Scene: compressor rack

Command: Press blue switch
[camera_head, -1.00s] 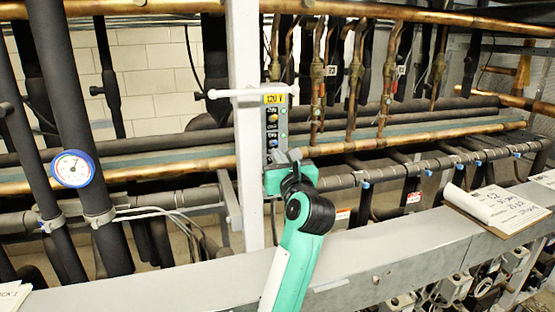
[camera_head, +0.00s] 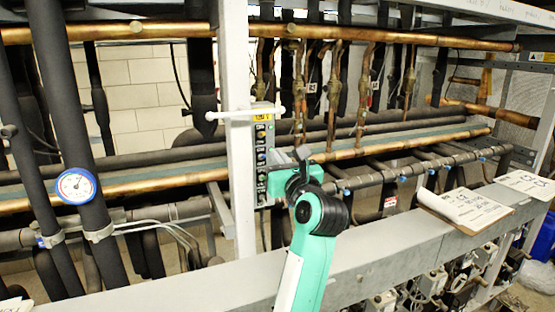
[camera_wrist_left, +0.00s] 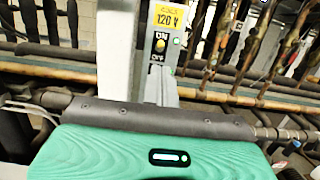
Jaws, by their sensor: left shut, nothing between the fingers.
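A narrow grey switch panel (camera_head: 261,145) with a yellow 120 V label (camera_head: 262,115) is fixed to the right side of a white upright post. It carries a vertical row of small switches and lights. I cannot surely pick out the blue switch among them. My left gripper (camera_head: 301,153) is shut and empty, just right of the panel's lower half; I cannot tell whether it touches it. In the left wrist view the panel's top shows the label (camera_wrist_left: 168,17) and a yellow switch (camera_wrist_left: 160,46) marked ON and OFF. The green gripper housing hides the lower switches there. My right gripper is out of view.
The white post (camera_head: 239,180) stands left of the panel, with a short white crossbar (camera_head: 245,113). A round gauge (camera_head: 76,186) hangs on dark pipes at left. Copper and insulated pipes run behind. A grey beam (camera_head: 190,285) crosses in front, with a clipboard (camera_head: 465,208) on it.

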